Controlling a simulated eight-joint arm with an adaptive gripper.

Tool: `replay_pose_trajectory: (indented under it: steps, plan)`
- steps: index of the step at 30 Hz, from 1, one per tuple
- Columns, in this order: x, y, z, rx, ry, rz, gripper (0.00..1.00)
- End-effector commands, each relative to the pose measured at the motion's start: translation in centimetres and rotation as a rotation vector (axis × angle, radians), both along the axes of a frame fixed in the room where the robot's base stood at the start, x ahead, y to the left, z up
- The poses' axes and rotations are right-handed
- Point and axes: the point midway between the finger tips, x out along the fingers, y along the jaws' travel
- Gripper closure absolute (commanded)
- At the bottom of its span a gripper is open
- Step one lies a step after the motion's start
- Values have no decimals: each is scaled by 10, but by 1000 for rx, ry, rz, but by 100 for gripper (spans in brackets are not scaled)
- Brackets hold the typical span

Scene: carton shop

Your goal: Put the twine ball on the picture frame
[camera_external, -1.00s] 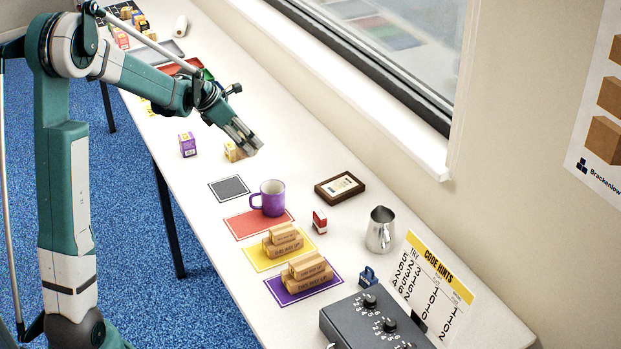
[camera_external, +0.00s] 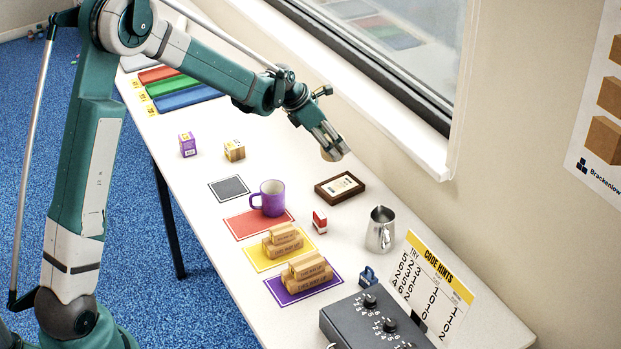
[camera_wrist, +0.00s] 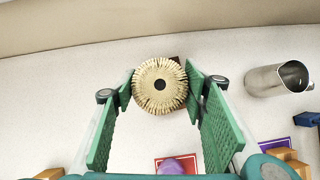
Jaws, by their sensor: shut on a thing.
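The twine ball (camera_wrist: 160,86) is tan with a dark hole in its middle. My gripper (camera_wrist: 160,90) is shut on it, with the green pads on both sides. In the external view my gripper (camera_external: 332,150) holds the ball (camera_external: 331,154) in the air, above and a little behind the picture frame. The picture frame (camera_external: 340,187) lies flat on the table, with a dark brown wooden border and a pale label inside. In the wrist view the ball hides most of the frame; a brown corner (camera_wrist: 177,61) shows behind it.
A purple mug (camera_external: 268,198) stands on a red mat. A red and white stamp (camera_external: 320,222) and a steel pitcher (camera_external: 380,230) stand near the frame. Stacked wooden blocks (camera_external: 283,240) sit on the yellow mat. The window wall (camera_external: 400,130) runs along the table's far side.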

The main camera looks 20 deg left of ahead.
Motion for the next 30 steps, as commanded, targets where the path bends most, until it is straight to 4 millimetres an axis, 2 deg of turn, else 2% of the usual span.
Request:
replay_pose_trajectory:
  steps: [1,6,20,25,30]
  plan:
    - [-1,-9,2,0,0,-6,70]
    - [-2,-24,2,-1,0,-10,70]
    - [-2,-27,0,-2,-1,-11,70]
    - [-2,-27,-13,-2,-1,-11,70]
    - [-2,-27,-37,-2,-1,-11,70]
